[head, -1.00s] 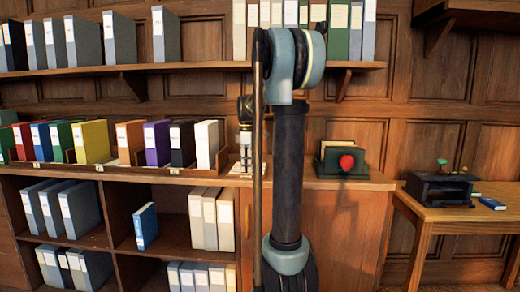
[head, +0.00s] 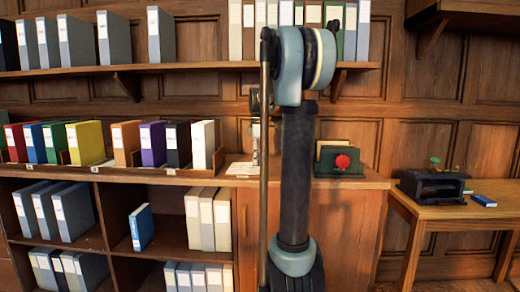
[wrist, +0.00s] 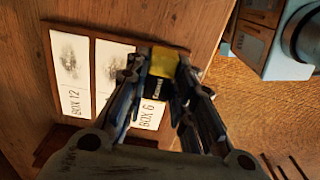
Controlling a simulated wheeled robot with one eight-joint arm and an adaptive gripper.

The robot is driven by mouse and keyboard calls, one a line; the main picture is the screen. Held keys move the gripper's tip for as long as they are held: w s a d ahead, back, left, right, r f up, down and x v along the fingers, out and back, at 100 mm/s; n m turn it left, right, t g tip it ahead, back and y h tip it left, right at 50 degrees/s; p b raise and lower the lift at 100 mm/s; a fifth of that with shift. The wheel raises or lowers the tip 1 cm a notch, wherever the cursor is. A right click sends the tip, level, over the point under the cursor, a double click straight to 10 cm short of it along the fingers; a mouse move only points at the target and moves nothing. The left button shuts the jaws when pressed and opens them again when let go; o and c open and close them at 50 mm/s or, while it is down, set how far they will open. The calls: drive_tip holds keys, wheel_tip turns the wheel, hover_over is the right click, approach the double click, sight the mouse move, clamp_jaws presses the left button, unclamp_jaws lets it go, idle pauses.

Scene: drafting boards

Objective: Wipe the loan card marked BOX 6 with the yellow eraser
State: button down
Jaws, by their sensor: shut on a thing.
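My gripper (wrist: 162,88) is shut on the yellow eraser (wrist: 164,60), which has a dark sleeve between my fingers. In the wrist view the eraser is over the upper part of the loan card marked BOX 6 (wrist: 148,117); whether it touches the card I cannot tell. That card shows only its lower part with the lettering; the rest is hidden behind the eraser and fingers. To its left are a card with a grey smudge (wrist: 117,60), its lower part hidden, and a smudged card marked BOX 12 (wrist: 72,100). The cards lie on a brown board (wrist: 47,50).
In the head view, colored binders (head: 88,143) stand on the counter left of my arm. A holder with a red knob (head: 341,162) stands to the right. A side table (head: 465,212) bears a dark device (head: 433,187) and a small blue block (head: 483,200).

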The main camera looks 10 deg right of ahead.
drive_tip(key=shift+r, duration=2.6)
